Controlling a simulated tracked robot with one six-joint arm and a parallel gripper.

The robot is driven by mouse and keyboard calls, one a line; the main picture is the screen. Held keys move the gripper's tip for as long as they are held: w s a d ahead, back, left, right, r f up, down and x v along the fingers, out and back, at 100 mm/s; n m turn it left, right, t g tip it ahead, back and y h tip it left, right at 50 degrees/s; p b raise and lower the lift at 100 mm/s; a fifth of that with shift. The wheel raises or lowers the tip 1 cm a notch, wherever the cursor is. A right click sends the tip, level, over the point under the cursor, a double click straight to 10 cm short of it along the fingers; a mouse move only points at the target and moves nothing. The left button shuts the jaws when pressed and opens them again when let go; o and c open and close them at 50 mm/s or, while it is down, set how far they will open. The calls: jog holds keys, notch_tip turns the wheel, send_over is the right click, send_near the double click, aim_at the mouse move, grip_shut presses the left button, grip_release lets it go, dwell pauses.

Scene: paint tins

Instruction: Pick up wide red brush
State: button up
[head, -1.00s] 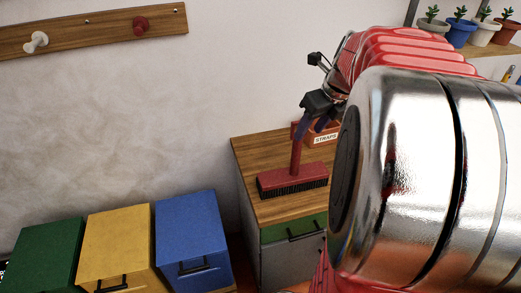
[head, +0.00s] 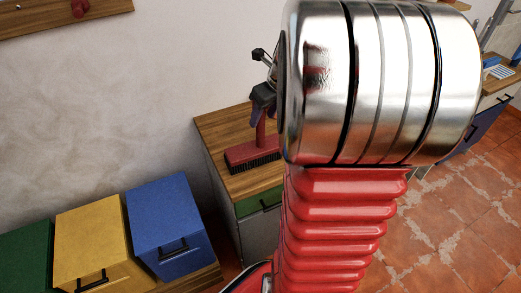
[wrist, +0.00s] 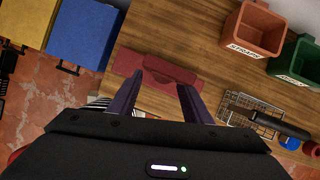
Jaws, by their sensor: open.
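The wide red brush (head: 253,157) stands bristles down on the wooden cabinet top (head: 222,126), its handle pointing up. In the head view my gripper (head: 259,110) is at the handle's upper end, and my arm hides part of the brush. In the wrist view the brush (wrist: 128,62) shows as a dark red shape beyond and between the two purple fingers of my gripper (wrist: 160,82). The fingers are apart. I cannot tell whether they touch the handle.
An orange-red box (wrist: 252,28), a green box (wrist: 294,66) and a wire rack (wrist: 238,104) share the top, to the right in the wrist view. Blue (head: 168,215), yellow (head: 92,240) and green (head: 25,258) bins stand left of the cabinet.

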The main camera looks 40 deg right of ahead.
aim_at(260, 124)
jog(key=shift+f, duration=0.1)
jog(key=shift+x, duration=2.6)
jog(key=shift+d, duration=0.15)
jog(key=shift+c, duration=0.2)
grip_shut()
